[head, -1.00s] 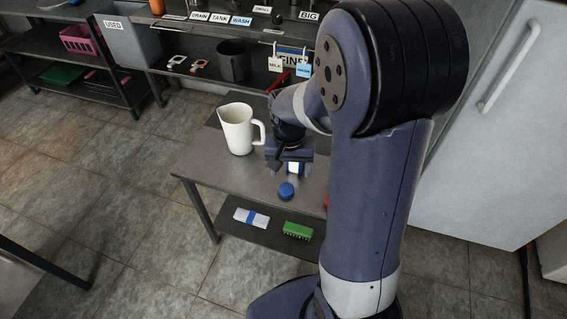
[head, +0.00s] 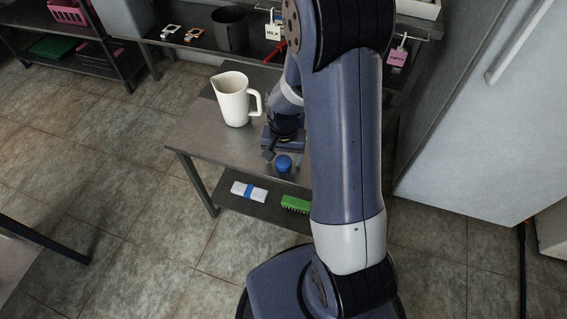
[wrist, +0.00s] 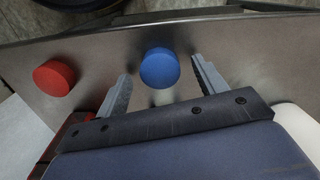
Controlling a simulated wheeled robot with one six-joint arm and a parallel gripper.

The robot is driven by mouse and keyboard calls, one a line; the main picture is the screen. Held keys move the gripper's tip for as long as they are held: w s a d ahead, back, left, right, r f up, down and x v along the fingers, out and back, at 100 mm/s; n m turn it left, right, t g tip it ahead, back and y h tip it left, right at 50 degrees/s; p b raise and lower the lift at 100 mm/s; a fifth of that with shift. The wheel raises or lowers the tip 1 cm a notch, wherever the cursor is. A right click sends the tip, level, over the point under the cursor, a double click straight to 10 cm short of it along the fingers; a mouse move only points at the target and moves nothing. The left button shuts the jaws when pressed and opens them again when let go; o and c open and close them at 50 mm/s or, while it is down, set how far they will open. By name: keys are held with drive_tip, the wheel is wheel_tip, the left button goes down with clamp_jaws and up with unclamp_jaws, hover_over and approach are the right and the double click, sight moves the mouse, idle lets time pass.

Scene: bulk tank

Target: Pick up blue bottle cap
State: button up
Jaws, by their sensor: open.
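The blue bottle cap (head: 283,163) is near the front edge of the metal table in the head view. It tops a pale bottle, partly visible below it in the wrist view (wrist: 160,68). My gripper (wrist: 163,85) is open, one finger left of the cap and one right of it. The cap lies around or just beyond the fingertips, and I see no finger touching it. In the head view my gripper (head: 280,150) is just behind the cap, partly hidden by my arm.
A white jug (head: 233,98) stands on the table (head: 200,135), left of my gripper. A red cap (wrist: 54,77) is left of the blue one in the wrist view. A wrapped white bundle (head: 248,191) and a green brush (head: 296,204) lie on the lower shelf.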

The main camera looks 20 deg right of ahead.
drive_tip(key=shift+f, duration=0.25)
drive_tip(key=shift+c, duration=0.5)
drive_tip(key=c, duration=0.9)
drive_tip(key=shift+r, duration=0.1)
drive_tip(key=shift+c, duration=0.2)
